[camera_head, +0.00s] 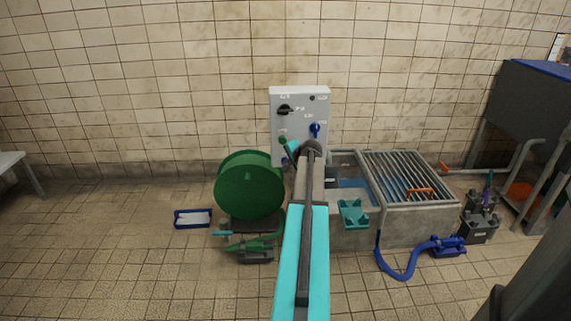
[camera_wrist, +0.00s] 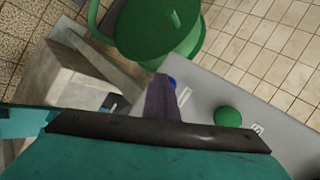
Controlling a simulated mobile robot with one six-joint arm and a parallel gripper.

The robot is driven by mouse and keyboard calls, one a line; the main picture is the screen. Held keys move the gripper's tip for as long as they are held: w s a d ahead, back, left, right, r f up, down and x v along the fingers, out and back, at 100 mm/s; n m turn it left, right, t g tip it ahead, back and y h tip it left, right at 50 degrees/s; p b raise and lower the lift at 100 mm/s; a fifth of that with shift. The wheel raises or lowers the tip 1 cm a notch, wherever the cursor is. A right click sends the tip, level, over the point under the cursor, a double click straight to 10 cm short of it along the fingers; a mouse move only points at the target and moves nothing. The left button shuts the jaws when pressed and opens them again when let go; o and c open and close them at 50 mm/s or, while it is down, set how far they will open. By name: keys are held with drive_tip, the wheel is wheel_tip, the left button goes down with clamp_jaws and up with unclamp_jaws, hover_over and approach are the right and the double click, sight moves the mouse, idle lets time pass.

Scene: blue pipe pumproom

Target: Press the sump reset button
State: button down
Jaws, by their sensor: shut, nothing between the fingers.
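A pale control panel (camera_head: 300,122) stands against the tiled wall, behind my arm. It has a black knob (camera_head: 284,109), a blue switch (camera_head: 315,130) and a green button (camera_head: 282,140). Its labels are too small to read, so I cannot tell which control is the sump reset. My arm hides the panel's lower part in the head view.
A green hose reel (camera_head: 249,185) stands left of the panel, with a green pump (camera_head: 256,247) before it. A concrete sump with a metal grate (camera_head: 400,170) is at right. A blue hose (camera_head: 395,272) and a blue tray (camera_head: 193,218) lie on the floor. The left floor is open.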

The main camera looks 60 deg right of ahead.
drive_tip(key=shift+a, duration=0.1)
drive_tip(key=shift+s+a, duration=0.8)
drive_tip(key=shift+a, duration=0.25)
drive_tip(key=s+a, duration=0.1)
drive_tip(key=a, duration=0.1)
drive_tip(key=s+a+p, duration=0.1)
drive_tip(key=s+a, duration=0.1)
idle(0.6)
idle(0.7)
